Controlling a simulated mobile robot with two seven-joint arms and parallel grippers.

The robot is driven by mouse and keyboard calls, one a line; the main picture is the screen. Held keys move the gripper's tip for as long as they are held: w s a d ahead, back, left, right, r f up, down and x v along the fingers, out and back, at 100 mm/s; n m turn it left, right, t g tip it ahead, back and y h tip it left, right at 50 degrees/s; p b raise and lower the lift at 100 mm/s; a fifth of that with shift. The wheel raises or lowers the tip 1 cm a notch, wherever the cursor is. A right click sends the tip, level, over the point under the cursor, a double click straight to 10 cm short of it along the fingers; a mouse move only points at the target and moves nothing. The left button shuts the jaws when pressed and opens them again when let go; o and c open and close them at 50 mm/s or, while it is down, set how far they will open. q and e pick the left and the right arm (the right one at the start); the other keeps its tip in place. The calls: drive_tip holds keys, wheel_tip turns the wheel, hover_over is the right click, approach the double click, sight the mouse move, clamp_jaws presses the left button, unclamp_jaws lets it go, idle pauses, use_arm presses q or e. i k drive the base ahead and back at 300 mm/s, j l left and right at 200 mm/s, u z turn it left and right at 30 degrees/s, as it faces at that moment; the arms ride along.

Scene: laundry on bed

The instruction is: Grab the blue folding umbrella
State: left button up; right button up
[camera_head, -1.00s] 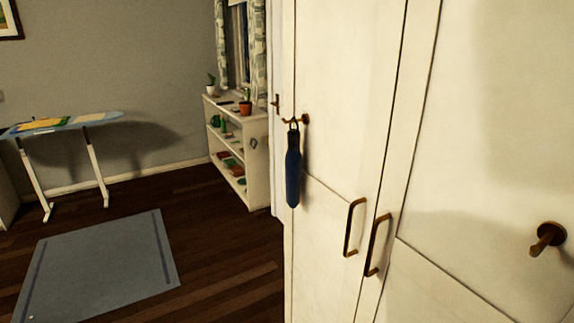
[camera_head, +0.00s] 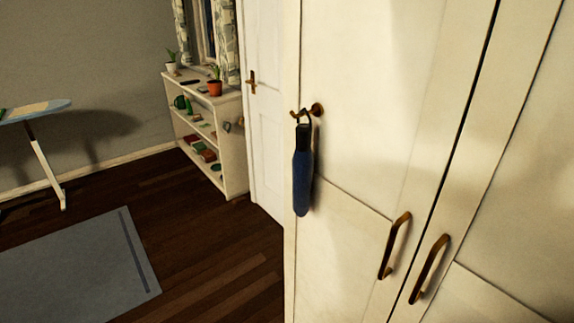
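The blue folding umbrella (camera_head: 302,180) hangs upright by its dark loop from a brass hook (camera_head: 315,110) on the cream wardrobe panel (camera_head: 350,150). It has a dark handle at the top and a dark blue folded body below. Nothing covers it. Neither of my grippers is in the head view.
Two brass wardrobe handles (camera_head: 395,246) stick out at lower right. A white door (camera_head: 264,120) and a white shelf (camera_head: 236,165) with plants stand behind to the left. A grey-blue rug (camera_head: 75,270) and an ironing board (camera_head: 40,112) are at left. Dark wood floor lies open between.

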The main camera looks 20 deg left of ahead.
sight(303, 160)
drive_tip(key=i+j, duration=0.2)
drive_tip(key=j, duration=0.2)
drive_tip(key=i+j, duration=0.2)
drive_tip(key=j, duration=0.15)
drive_tip(key=i+j, duration=0.2)
drive_tip(key=j, duration=0.2)
